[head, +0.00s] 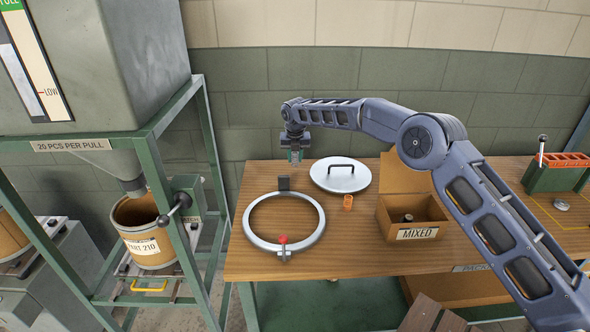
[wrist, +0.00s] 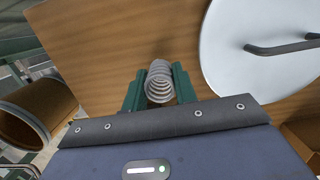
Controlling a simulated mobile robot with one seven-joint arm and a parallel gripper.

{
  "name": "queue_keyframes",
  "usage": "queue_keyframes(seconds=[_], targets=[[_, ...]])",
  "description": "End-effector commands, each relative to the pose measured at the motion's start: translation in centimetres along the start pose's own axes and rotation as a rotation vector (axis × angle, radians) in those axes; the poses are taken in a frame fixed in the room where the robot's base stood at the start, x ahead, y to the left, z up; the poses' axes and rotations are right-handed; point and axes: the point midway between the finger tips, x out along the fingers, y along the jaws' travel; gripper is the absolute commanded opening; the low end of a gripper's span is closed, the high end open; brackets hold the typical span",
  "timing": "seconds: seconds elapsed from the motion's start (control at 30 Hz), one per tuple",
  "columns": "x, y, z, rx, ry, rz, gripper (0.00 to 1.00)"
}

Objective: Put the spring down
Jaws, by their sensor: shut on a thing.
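My gripper (head: 294,154) is above the back left part of the wooden table (head: 350,261), to the left of the round lid. In the wrist view my gripper (wrist: 160,84) is shut on a silvery coil spring (wrist: 159,80), which sits between its two green fingers. The wrist view looks past the spring to bare wood. The spring is too small to make out clearly in the head view. How high it is above the table is hard to tell.
A white lid (head: 341,175) with a dark handle lies right of my gripper. A ring clamp (head: 247,229) lies in front. A parts drum (head: 143,226) stands left, off the table.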

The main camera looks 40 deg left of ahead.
Motion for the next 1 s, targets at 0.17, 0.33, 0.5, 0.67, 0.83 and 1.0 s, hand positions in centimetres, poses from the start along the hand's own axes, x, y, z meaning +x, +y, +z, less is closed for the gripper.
queue_keyframes(seconds=[0.17,0.33,0.5,0.67,0.83,1.0], targets=[[1.3,0.0,-0.2,0.0,0.002,-0.001,0.05],[4.1,0.0,-0.7,0.0,0.004,-0.002,0.05],[5.6,0.0,-0.9,0.001,0.001,0.0,0.05],[5.7,0.0,-0.9,0.001,0.001,0.0,0.05],[5.9,0.0,-0.9,0.0,0.001,0.0,0.05],[6.0,0.0,-0.9,0.0,0.001,0.0,0.5]])
